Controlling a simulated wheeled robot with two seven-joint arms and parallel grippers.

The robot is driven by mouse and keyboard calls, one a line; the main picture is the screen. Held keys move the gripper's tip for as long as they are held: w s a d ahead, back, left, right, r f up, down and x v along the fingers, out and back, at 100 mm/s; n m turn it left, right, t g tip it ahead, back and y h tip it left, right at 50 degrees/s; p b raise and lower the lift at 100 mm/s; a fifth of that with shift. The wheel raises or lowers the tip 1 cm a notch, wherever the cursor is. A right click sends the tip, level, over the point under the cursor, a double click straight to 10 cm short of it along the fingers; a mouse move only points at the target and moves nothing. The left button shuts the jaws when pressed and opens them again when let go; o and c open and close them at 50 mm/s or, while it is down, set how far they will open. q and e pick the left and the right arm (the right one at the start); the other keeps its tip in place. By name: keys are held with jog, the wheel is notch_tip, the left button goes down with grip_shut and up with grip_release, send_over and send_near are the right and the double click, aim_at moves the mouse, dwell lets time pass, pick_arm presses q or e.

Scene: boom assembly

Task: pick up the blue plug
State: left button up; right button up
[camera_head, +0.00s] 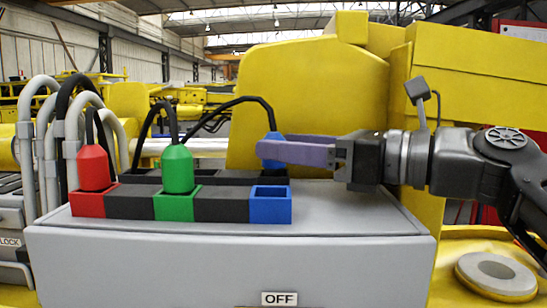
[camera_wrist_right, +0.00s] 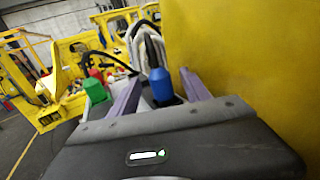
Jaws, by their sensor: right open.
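The blue plug (camera_head: 273,135) stands upright at the right end of the dark back row of sockets, with a black cable from its top. My right gripper (camera_head: 264,149) reaches in from the right, level with the plug, and its purple finger hides the plug's middle. In the right wrist view the blue plug (camera_wrist_right: 161,86) stands between the two spread fingers, with a visible gap to each. The right gripper is open. The blue socket (camera_head: 270,205) at the right end of the front row is empty. My left gripper is not in view.
A red plug (camera_head: 93,167) and a green plug (camera_head: 177,170) stand in the front row's red and green sockets, left of the blue one. The grey box (camera_head: 200,262) carries both rows. Yellow machine panels (camera_head: 310,90) rise close behind and to the right.

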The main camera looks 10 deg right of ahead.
jog(key=shift+c, duration=0.5)
grip_shut()
dwell(0.5)
